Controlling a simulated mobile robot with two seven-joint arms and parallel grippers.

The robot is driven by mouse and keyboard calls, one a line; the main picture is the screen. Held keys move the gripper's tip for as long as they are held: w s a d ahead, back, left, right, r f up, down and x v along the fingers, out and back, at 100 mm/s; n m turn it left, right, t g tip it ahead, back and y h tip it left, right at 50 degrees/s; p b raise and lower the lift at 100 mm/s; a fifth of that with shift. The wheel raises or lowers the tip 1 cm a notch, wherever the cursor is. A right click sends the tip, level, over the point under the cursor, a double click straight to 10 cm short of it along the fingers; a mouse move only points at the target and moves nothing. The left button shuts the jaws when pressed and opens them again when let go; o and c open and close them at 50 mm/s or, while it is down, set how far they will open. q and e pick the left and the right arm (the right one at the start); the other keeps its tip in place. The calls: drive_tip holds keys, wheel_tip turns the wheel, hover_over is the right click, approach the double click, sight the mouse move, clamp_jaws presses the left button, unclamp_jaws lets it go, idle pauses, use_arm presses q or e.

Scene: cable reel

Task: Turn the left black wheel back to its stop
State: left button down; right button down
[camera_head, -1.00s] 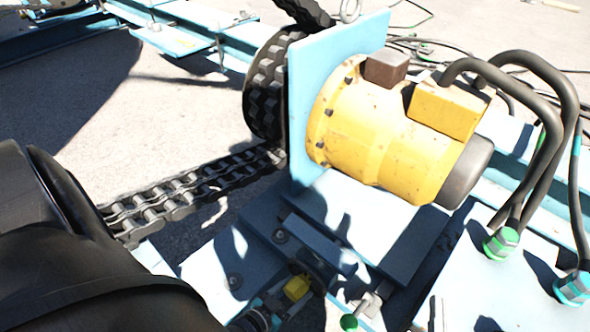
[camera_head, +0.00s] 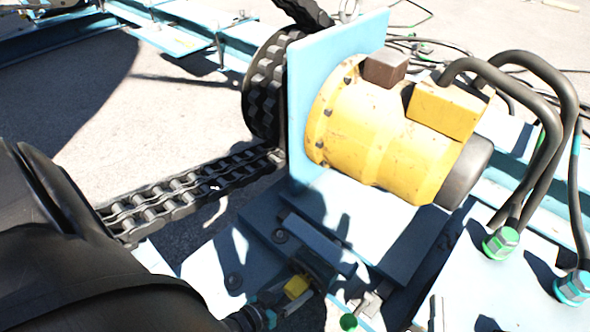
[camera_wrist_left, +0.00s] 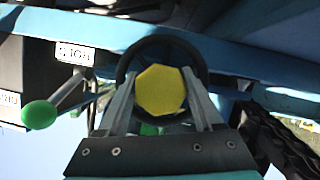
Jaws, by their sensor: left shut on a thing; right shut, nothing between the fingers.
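In the left wrist view, a black wheel (camera_wrist_left: 163,43) with a yellow many-sided hub (camera_wrist_left: 161,90) faces the camera. My left gripper (camera_wrist_left: 160,88) has one finger on each side of the hub, inside the span of the wheel, and is shut on the wheel assembly. The fingers partly cover the lower rim, so I cannot tell whether they press on hub or rim. No wheel mark shows how far it is turned. In the head view the wheel cannot be made out clearly. My right gripper is in neither view.
A lever with a green knob (camera_wrist_left: 40,114) stands left of the wheel, near label plates (camera_wrist_left: 75,53). The head view shows a yellow motor (camera_head: 380,140) on a light blue plate, a heavy chain (camera_head: 195,190), and thick black hoses (camera_head: 545,130) at the right.

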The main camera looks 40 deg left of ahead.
use_arm(q)
drive_tip(key=shift+n+h, duration=0.3)
drive_tip(key=shift+n, duration=0.1)
drive_tip(key=shift+c, duration=0.2)
unclamp_jaws()
drive_tip(key=shift+s, duration=0.1)
